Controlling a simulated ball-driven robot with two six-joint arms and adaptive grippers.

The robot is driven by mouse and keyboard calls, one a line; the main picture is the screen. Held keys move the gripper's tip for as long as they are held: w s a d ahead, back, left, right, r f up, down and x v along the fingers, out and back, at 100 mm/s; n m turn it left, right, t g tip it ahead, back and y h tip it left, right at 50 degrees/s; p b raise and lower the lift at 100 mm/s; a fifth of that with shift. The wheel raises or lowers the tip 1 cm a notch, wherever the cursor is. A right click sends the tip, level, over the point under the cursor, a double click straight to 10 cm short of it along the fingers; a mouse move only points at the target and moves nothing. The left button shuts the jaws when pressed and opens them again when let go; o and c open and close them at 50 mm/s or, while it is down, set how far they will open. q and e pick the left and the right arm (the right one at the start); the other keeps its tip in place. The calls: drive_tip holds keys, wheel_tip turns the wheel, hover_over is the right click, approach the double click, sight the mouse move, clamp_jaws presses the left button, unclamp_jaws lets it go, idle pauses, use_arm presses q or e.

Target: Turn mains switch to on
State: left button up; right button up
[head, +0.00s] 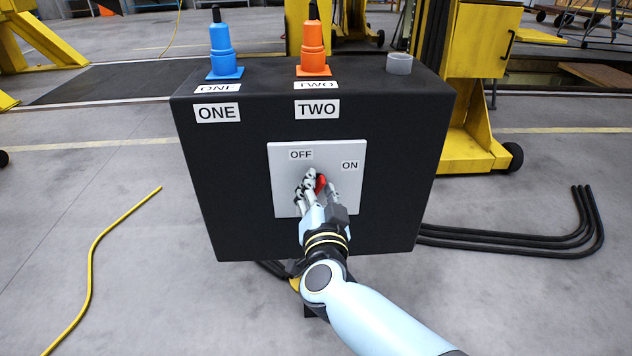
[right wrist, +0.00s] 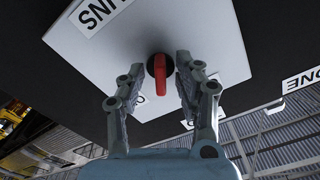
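The mains switch has a red handle (head: 320,184) on a light grey panel (head: 284,193) on the front of a black box. The panel carries an OFF label (head: 301,155) at upper left and an ON label (head: 350,165) at upper right. My right gripper (head: 319,187) is open at the handle. In the right wrist view, the red handle (right wrist: 160,75) stands between the two open fingers, with gaps on both sides. My fingers hide part of the switch in the head view, so its exact setting is unclear. My left gripper is not in view.
On the black box (head: 245,180), a blue plug (head: 222,52) stands by label ONE, an orange plug (head: 313,52) by TWO, and a grey socket (head: 399,64) is empty at right. A yellow machine (head: 475,60) stands behind; black cables (head: 510,242) lie at right.

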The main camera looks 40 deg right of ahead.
drive_tip(key=shift+s+r, duration=0.1)
drive_tip(key=shift+c, duration=1.9)
clamp_jaws()
drive_tip(key=shift+m, duration=1.2)
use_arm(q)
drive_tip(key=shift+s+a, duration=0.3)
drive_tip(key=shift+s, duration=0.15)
use_arm(e)
drive_tip(key=shift+m, duration=1.7)
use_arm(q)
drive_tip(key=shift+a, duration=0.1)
